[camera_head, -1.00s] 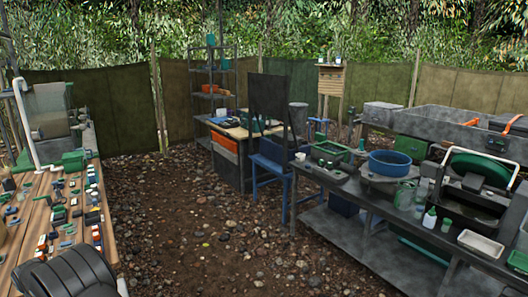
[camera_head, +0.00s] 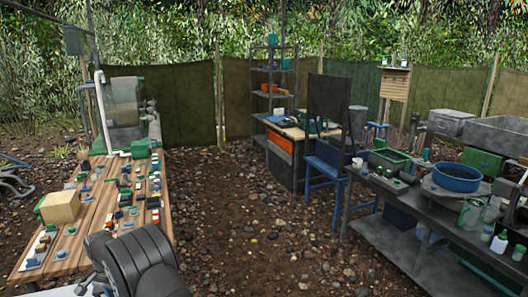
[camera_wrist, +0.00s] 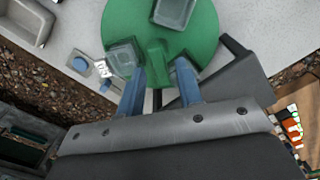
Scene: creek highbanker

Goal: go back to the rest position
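My gripper (camera_wrist: 160,68) shows in the wrist view, its two blue fingers apart with a gap between them. A green block (camera_wrist: 157,52) appears between and beyond the fingertips, joined in the picture to a green round disc (camera_wrist: 205,35). I cannot tell whether the fingers touch this block. Clear square containers stand on the disc, one at its left side (camera_wrist: 123,55) and one at the top (camera_wrist: 174,12). In the head view only dark rounded parts of my arm show at lower left; the fingers are not visible there.
The disc stands on a pale worktop (camera_wrist: 80,30) with a grey basin (camera_wrist: 28,18) at its left. In the head view, a wooden table (camera_head: 95,215) with small items stands left, and a dark bench (camera_head: 400,215) with a blue basin (camera_head: 456,177) right. Gravel ground between them is clear.

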